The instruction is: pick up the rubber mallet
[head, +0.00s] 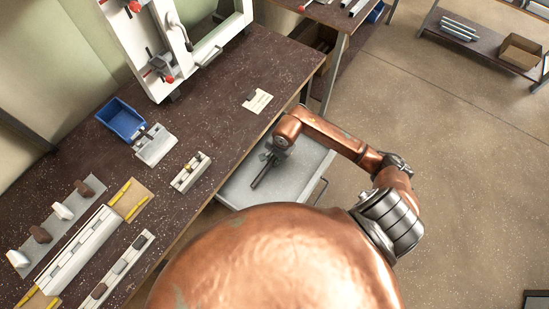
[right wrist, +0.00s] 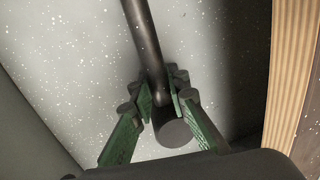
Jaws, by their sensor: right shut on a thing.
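My right gripper (head: 270,159) reaches down over the light grey speckled drawer (head: 235,194) below the bench edge. In the right wrist view, its green-padded fingers (right wrist: 168,95) are shut around a dark round bar, which I take to be the handle of the rubber mallet (right wrist: 142,35). The handle's blunt end shows close to the camera, and the bar runs up out of that view. In the head view the mallet (head: 261,176) is a thin dark shape at the gripper; I cannot make out its head. My left gripper is not in view.
The dark bench (head: 215,120) runs along the left, with a blue bin (head: 122,119), a white frame with red-tipped clamps, and profile blocks. The bench's wooden edge (right wrist: 292,75) stands close on the right in the wrist view. Open floor (head: 450,150) lies to the right.

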